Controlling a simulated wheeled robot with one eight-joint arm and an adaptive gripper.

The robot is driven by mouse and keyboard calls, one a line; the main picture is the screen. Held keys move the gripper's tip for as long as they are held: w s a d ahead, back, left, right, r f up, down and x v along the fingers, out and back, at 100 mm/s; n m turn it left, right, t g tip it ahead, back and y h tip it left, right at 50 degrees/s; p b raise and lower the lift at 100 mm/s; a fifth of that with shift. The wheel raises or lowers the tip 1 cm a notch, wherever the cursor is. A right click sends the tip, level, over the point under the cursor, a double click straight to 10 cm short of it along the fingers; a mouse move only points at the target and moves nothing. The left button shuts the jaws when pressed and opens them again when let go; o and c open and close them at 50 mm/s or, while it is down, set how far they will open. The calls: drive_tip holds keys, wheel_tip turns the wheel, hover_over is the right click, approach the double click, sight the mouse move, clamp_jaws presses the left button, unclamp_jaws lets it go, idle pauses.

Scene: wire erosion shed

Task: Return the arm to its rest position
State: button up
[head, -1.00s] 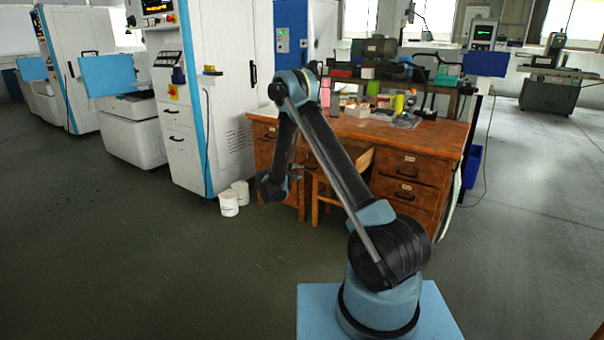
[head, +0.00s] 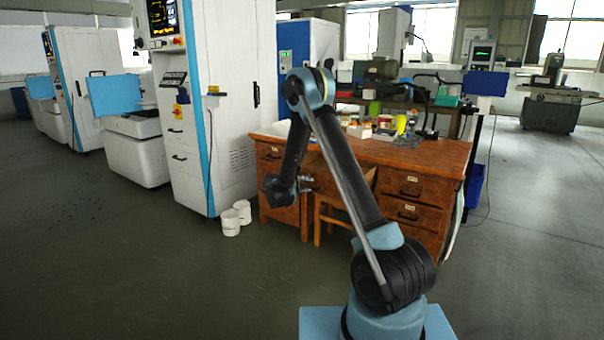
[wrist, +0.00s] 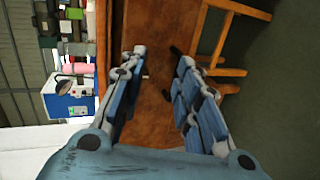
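My gripper shows in the wrist view (wrist: 160,75) with its two blue-padded fingers spread apart and nothing between them. It is open. In the head view my arm is bent, with its upper end raised and the forearm hanging down toward the left, in front of the wooden desk (head: 420,158). Behind the open fingers, the wrist view shows the desk's brown wooden front (wrist: 160,30).
A wooden chair (head: 335,205) stands at the desk's knee space, close behind my forearm. White machine cabinets (head: 225,110) stand at the left, with two white buckets (head: 231,222) on the floor beside them. Bottles and boxes sit on the desk. The floor in front is clear.

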drive_tip(key=s+d+r+m+g+y, duration=0.1)
drive_tip(key=s+d+r+m+g, duration=0.2)
drive_tip(key=s+d+r, duration=0.65)
drive_tip(key=s+d+r+m+g+y, duration=0.1)
drive_tip(key=s+d+r+g, duration=0.2)
drive_tip(key=s, duration=0.4)
drive_tip(key=s+d+r+m+y, duration=0.1)
drive_tip(key=s+d+r, duration=0.1)
drive_tip(key=s+d, duration=0.5)
drive_tip(key=s+f+m+g+y, duration=0.1)
drive_tip(key=s+f+m+y, duration=0.1)
drive_tip(key=s, duration=1.5)
drive_tip(key=s+a+f+m+g+y, duration=0.1)
drive_tip(key=s+f, duration=0.4)
drive_tip(key=s, duration=1.2)
drive_tip(key=shift+a+m+g+y, duration=0.3)
drive_tip(key=shift+m+g+y, duration=0.45)
drive_tip(key=shift+y, duration=0.65)
drive_tip(key=shift+w, duration=0.1)
drive_tip(key=shift+w+f, duration=0.2)
drive_tip(key=shift+w, duration=0.25)
